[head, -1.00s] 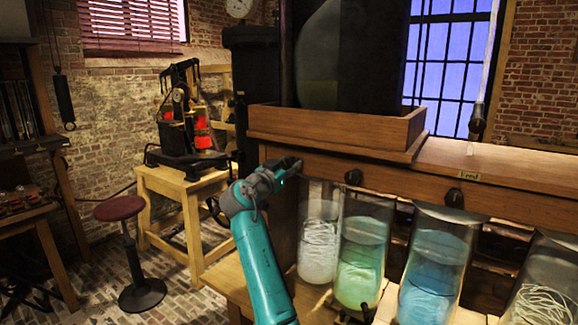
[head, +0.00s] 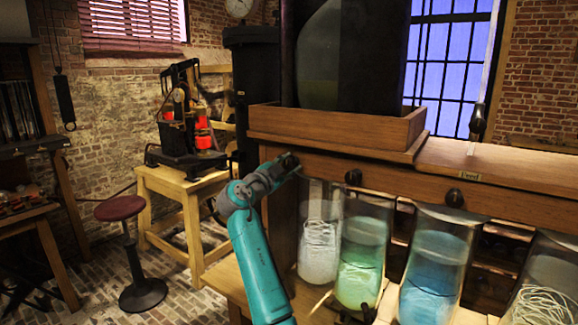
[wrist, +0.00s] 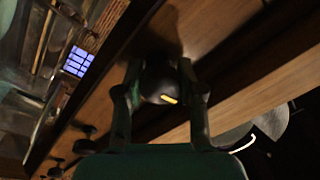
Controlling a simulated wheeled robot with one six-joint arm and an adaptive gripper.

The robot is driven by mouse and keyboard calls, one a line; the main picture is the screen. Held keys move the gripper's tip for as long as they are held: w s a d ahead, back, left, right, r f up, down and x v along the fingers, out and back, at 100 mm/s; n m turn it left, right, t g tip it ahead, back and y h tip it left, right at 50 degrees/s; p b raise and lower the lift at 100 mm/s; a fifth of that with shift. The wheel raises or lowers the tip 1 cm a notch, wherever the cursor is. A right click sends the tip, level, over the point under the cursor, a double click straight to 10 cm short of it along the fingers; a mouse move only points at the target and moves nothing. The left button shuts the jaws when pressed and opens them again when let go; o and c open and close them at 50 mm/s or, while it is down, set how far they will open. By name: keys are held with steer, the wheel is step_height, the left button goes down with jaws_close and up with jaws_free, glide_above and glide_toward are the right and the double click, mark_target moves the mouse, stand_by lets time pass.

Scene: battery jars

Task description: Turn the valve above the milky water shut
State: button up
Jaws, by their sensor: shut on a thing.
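The jar of milky water (head: 319,245) stands at the left end of the jar row, with pale coils inside. My gripper (head: 285,163) is at the wooden rail above it, covering most of the valve there. In the wrist view the valve (wrist: 160,82) is a dark round knob with a yellow mark. My gripper's fingers (wrist: 160,98) are on both sides of it, shut on it. The yellow mark lies nearly crosswise between the fingers, slightly tilted.
Green (head: 362,255) and blue (head: 434,265) jars stand to the right, then a jar with pale coils (head: 540,295). Dark knobs (head: 353,177) and (head: 454,198) sit on the rail (head: 400,180). A stool (head: 120,208) and a small wooden table (head: 185,185) are left.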

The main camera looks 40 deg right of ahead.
stand_by(0.4)
steer(key=o, duration=1.2)
steer(key=shift+c, duration=0.2)
steer(key=shift+a, duration=0.15)
steer(key=v, duration=1.1)
steer(key=shift+a, duration=0.35)
steer(key=shift+s+f, duration=0.1)
steer(key=shift+f, duration=0.1)
